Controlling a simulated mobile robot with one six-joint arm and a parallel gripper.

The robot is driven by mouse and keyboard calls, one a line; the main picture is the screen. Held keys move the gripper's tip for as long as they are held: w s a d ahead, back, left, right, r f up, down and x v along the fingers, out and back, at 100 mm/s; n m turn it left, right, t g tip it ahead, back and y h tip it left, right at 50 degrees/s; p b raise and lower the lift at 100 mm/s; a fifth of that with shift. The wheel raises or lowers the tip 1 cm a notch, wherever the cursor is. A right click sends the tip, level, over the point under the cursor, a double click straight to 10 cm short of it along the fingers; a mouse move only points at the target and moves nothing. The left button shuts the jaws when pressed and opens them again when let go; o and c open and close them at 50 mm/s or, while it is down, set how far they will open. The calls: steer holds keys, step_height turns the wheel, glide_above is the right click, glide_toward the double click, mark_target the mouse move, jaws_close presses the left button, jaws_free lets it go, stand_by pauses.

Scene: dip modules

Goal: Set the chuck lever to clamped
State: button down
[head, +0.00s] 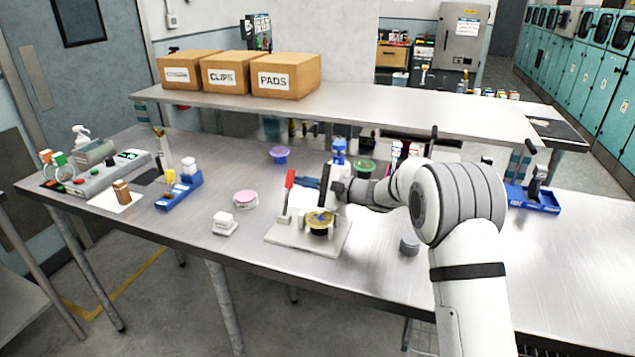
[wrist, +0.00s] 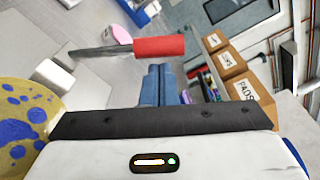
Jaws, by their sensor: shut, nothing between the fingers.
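The chuck lever has a red handle (head: 289,179) on a grey shaft and stands nearly upright on the left of a pale base plate (head: 283,236). Its red grip also shows in the wrist view (wrist: 158,47), just beyond my fingertips. My gripper (head: 303,182) is shut and empty, its blue fingers pointing left at the handle; the fingers show in the wrist view (wrist: 158,72). I cannot tell whether they touch the handle. A yellow disc with blue spots (head: 320,220) sits in the chuck, right of the lever; its edge shows in the wrist view (wrist: 25,115).
A pink-lidded tub (head: 245,199) and a small white block (head: 225,222) stand left of the base plate. Purple (head: 279,153) and green (head: 365,167) bowls are behind. Labelled boxes (head: 240,74) stand on the rear bench.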

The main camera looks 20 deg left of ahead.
steer(key=shift+x, duration=0.75)
steer(key=shift+a, duration=0.2)
steer(key=shift+d+b, duration=0.2)
steer(key=shift+b, duration=0.35)
